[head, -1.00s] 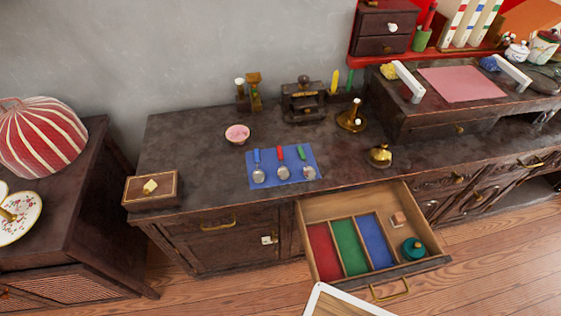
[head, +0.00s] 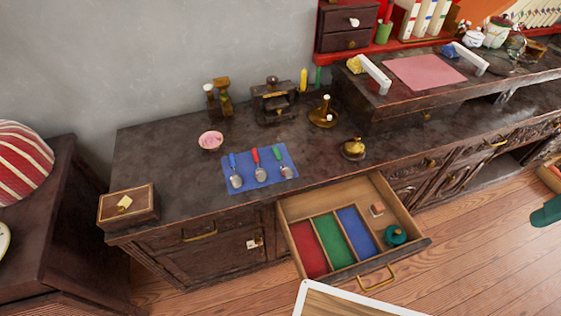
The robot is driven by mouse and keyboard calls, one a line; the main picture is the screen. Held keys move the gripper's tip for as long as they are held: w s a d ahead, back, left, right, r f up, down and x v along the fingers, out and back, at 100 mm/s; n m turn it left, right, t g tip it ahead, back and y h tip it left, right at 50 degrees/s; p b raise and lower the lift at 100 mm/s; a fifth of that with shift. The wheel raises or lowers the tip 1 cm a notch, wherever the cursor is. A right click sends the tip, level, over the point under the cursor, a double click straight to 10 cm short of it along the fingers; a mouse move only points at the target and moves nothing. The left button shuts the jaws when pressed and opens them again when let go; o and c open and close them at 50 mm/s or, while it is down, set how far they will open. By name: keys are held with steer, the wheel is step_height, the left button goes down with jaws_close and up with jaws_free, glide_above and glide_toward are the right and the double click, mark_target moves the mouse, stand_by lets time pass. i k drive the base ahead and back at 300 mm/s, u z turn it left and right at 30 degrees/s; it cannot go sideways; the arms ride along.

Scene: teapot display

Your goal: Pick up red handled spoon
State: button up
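The red-handled spoon (head: 258,164) lies on a blue mat (head: 287,178) on the dark wooden cabinet top. It is the middle of three spoons, with its handle toward the wall and its bowl toward the front. The blue-handled spoon (head: 235,172) lies to its left and the green-handled spoon (head: 282,163) to its right. My gripper is not seen in the head view. A teal shape at the right edge is cut off, and I cannot tell what it is.
An open drawer (head: 293,209) with red, green and blue compartments juts out below the mat. A pink bowl (head: 210,140) stands behind the mat, a wooden box (head: 128,206) at left, a brass pot (head: 353,149) at right. The counter around the mat is mostly clear.

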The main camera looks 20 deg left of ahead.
mark_target(261, 174)
steer(key=z, duration=1.3)
steer(key=k, duration=1.15)
steer(key=u, duration=1.35)
steer(key=i, duration=0.5)
steer(key=u, duration=0.05)
